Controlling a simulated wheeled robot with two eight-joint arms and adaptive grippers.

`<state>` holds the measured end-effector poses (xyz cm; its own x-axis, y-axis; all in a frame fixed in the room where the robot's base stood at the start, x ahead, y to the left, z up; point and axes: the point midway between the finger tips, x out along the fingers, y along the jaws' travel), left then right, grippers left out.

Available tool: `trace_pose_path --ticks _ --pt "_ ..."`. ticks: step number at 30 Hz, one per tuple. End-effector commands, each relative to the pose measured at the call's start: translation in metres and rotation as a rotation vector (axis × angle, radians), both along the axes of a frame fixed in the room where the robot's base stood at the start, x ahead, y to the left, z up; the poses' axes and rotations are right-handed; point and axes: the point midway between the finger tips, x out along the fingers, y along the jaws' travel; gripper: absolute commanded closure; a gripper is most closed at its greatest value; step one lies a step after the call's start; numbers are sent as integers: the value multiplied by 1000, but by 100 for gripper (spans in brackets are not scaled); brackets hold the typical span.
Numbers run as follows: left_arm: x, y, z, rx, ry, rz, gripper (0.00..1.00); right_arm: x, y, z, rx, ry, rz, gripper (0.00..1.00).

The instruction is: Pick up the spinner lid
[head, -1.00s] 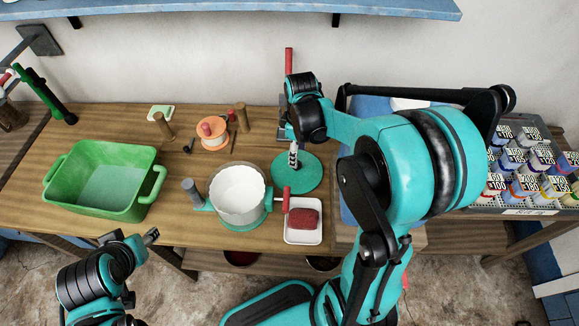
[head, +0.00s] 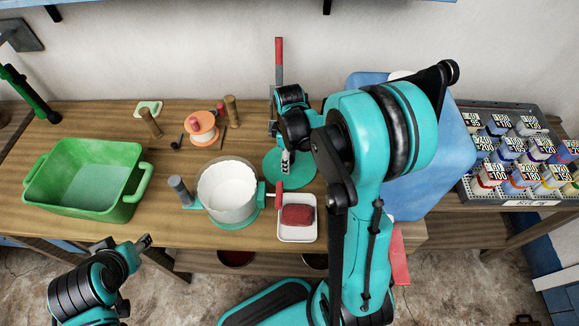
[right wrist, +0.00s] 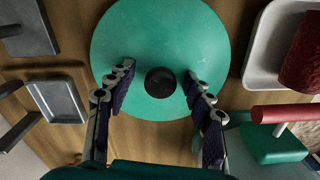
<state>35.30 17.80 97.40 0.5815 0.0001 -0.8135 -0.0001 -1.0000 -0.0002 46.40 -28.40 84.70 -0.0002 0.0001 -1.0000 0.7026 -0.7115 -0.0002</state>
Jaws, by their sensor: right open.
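The spinner lid (head: 303,176) is a flat green disc lying on the wooden table, partly hidden by my right arm in the head view. My left gripper (head: 146,241) is empty in front of the table, away from the lid.
A white bowl (head: 227,190) in a green holder with a red-handled crank stands left of the lid. A white tray (head: 298,233) with a red block (head: 297,214) is in front. A green tub (head: 128,205), an orange spool (head: 202,136) and a bottle rack (head: 465,188) stand further out.

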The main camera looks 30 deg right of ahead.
Motion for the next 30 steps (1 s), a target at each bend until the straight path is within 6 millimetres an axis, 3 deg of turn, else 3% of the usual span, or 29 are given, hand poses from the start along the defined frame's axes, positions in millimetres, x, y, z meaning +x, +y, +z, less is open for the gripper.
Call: trace_pose_path --ticks 1,7,18,30 --pt "0 0 1 0 0 0 53 0 0 1 0 0 0 48" --pt "0 0 1 0 0 0 53 0 0 1 0 0 0 100" --pt "0 0 4 0 0 0 53 0 0 7 0 0 0 100" --pt "0 0 39 0 0 0 53 0 0 84 0 0 0 100"
